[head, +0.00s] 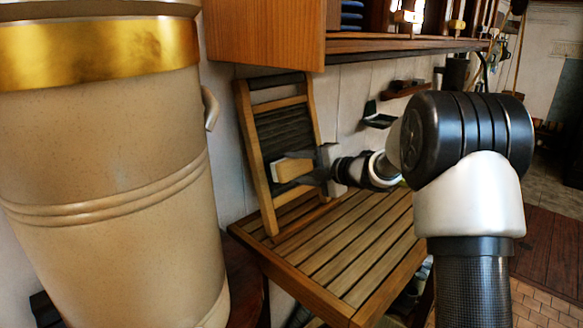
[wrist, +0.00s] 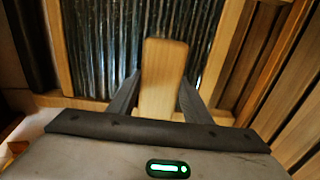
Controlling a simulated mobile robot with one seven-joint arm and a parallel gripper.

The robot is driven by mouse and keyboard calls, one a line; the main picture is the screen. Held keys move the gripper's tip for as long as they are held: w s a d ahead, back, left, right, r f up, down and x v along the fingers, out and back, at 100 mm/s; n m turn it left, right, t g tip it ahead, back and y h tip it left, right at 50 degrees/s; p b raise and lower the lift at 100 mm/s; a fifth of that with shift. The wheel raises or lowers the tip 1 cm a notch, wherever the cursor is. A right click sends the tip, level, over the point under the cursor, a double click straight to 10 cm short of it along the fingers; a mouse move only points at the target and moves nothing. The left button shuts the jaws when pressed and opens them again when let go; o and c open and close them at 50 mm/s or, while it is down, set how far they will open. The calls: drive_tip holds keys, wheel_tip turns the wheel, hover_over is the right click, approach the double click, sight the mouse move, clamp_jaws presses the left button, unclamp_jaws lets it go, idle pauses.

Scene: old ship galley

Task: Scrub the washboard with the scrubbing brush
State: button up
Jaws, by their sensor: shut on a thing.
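The washboard (head: 284,128) leans upright against the wall on a slatted wooden table, with a wooden frame and a dark ribbed panel. The ribbed metal panel (wrist: 108,40) fills the upper part of the wrist view. My gripper (head: 296,172) is shut on the scrubbing brush (head: 293,168), a pale wooden block. In the wrist view the brush (wrist: 163,75) sits between my two dark fingers (wrist: 160,95), in front of the panel. The brush's bristles are hidden, and I cannot tell whether it touches the panel.
The slatted table (head: 350,250) is mostly clear in front of the washboard. A large beige container (head: 110,150) with a brass band stands close at the left. A wooden cabinet (head: 265,35) overhangs the washboard. A small dark bracket (head: 378,118) is on the wall.

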sight(289, 171)
drive_tip(key=shift+w+d+r+p, duration=0.1)
drive_tip(key=shift+w+d+p, duration=0.6)
drive_tip(key=shift+w+d, duration=0.4)
drive_tip(key=shift+w+d+p, duration=0.65)
drive_tip(key=shift+w+d, duration=0.2)
drive_tip(key=shift+w, duration=0.3)
drive_tip(key=shift+w+d+f, duration=0.2)
drive_tip(key=shift+w+d, duration=0.1)
drive_tip(key=shift+w, duration=0.25)
drive_tip(key=shift+a, duration=0.1)
drive_tip(key=shift+s+a+f+b, duration=0.1)
drive_tip(key=shift+s+a+b, duration=1.5)
drive_tip(key=shift+s+a, duration=0.5)
drive_tip(key=shift+s+a+b, duration=1.1)
drive_tip(key=shift+s+a, duration=0.5)
drive_tip(key=shift+a, duration=0.15)
drive_tip(key=shift+v, duration=3.05)
